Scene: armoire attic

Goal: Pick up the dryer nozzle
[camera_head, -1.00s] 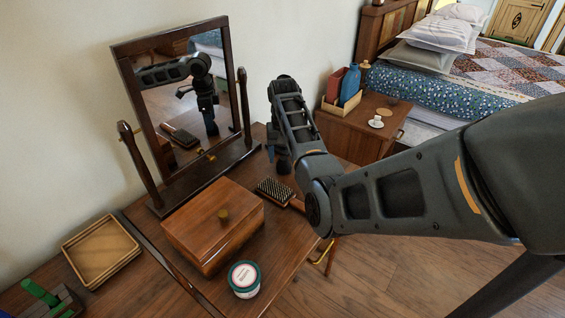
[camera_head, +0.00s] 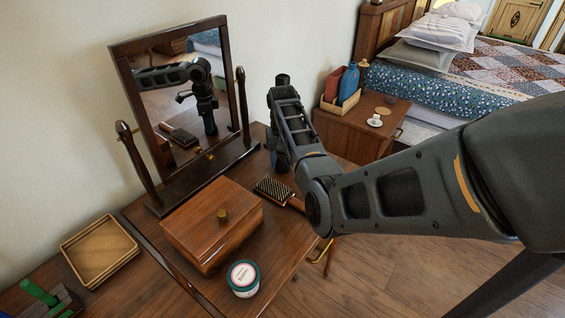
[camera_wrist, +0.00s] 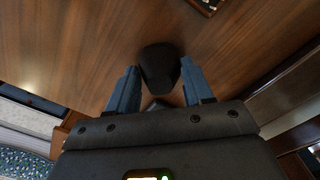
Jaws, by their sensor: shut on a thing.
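The dryer nozzle (camera_wrist: 158,68) is a small dark, nearly black piece between the two blue fingers of my gripper (camera_wrist: 159,90) in the wrist view. The fingers are shut on it, one on each side. The brown wooden tabletop shows behind it. I cannot tell how far the nozzle is from the wood. In the head view my gripper (camera_head: 280,160) is at the far right end of the dresser (camera_head: 290,235), mostly behind my own arm, and the nozzle cannot be made out there.
A hairbrush (camera_head: 274,189) lies close to my gripper. A wooden box (camera_head: 212,232), a lidded jar (camera_head: 243,278) and a tray (camera_head: 101,252) stand nearer. A tilting mirror (camera_head: 181,110) stands along the wall. A nightstand (camera_head: 357,132) with bottles is beyond, beside the bed.

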